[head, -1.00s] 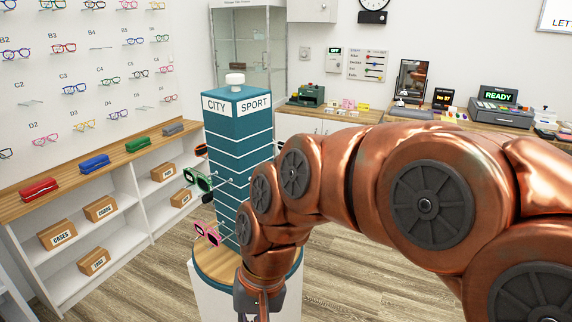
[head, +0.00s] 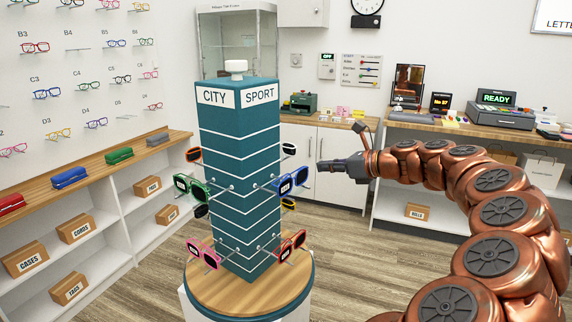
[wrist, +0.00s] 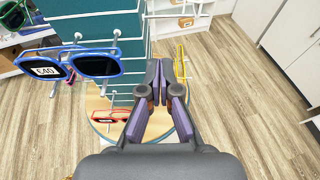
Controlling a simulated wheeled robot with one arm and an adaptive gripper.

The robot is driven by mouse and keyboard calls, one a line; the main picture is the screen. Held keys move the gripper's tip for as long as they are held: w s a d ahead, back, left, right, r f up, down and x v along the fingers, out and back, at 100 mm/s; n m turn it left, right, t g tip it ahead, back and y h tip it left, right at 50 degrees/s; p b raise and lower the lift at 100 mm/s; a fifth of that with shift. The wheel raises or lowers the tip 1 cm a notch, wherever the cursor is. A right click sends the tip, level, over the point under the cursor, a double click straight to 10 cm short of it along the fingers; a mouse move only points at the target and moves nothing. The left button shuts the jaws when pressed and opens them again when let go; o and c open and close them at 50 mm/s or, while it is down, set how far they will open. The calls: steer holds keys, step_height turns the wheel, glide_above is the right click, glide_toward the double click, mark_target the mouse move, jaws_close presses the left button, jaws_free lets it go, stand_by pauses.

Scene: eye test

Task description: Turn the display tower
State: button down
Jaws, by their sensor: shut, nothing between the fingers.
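The teal display tower (head: 238,150) stands upright on a round wooden base (head: 250,290), with a white knob (head: 236,68) on top. Its two visible faces read CITY and SPORT. Sunglasses hang on its pegs: green (head: 194,190) and pink (head: 204,251) on the left face, blue (head: 289,182) and red (head: 291,246) on the right face. My gripper (head: 322,166) is shut and empty, just right of the tower near the blue sunglasses. In the wrist view my gripper (wrist: 158,88) points down past the tower's side (wrist: 100,30), with the blue sunglasses (wrist: 75,65) to its left. Contact with the tower cannot be told.
A wall of glasses (head: 75,70) and a shelf with cases (head: 118,156) and boxes stand at the left. A counter (head: 440,124) with tills stands at the back right. A glass cabinet (head: 240,40) is behind the tower. Open floor (head: 350,240) lies right of the tower.

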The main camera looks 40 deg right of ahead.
steer(key=r+p+x, duration=0.1)
steer(key=x, duration=1.2)
steer(key=shift+w+a, duration=0.2)
steer(key=shift+w, duration=0.25)
steer(key=shift+w+d, duration=0.1)
